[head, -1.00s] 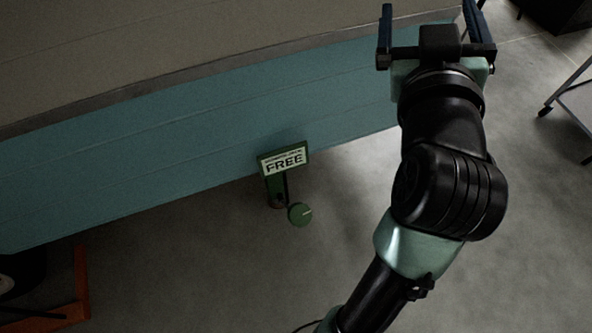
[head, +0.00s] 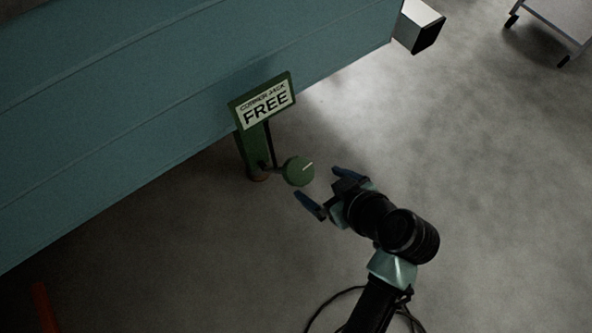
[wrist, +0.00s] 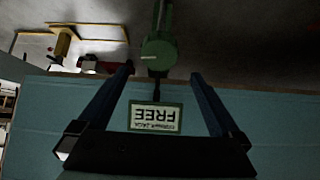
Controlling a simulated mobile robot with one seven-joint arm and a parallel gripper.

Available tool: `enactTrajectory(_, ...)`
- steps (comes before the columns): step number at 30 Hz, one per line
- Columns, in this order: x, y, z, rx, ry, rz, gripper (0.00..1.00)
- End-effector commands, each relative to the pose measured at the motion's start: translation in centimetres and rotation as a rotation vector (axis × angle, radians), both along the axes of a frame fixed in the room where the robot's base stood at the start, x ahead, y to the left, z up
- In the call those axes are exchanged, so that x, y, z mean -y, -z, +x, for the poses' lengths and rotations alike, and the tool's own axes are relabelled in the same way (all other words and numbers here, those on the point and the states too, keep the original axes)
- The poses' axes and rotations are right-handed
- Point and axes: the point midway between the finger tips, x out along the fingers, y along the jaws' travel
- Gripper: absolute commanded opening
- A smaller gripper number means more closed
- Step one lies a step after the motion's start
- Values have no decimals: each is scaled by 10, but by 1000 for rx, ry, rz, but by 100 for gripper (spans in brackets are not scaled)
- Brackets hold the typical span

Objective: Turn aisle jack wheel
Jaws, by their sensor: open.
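The green round jack wheel (head: 298,171) with a pale line on its face stands out from a green jack post (head: 254,150) under the camper's corner. A sign (head: 265,101) reading "CORNER JACK FREE" is fixed above it. My gripper (head: 319,188) is open and empty, just right of and below the wheel in the head view, its fingers pointing towards it. In the wrist view the wheel (wrist: 159,54) shows beyond the fingertips, between their lines, with the sign (wrist: 155,117) upside down. The wheel appears apart from both fingers.
The teal camper side (head: 130,110) fills the upper left. A metal beam end (head: 418,25) juts from its corner. A wheeled cart (head: 556,25) stands far upper right. An orange stand (head: 45,308) is at lower left. The concrete floor on the right is clear.

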Motion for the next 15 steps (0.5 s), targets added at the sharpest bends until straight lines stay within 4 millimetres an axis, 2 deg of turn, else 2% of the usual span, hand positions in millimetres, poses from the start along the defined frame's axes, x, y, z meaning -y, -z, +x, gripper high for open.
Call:
enactTrajectory(1, -4, 10, 5, 0, -2, 1, 100)
enactTrajectory(6, -19, 37, 27, 0, -2, -1, 100)
enactTrajectory(15, -39, 72, 58, 1, 0, -3, 100)
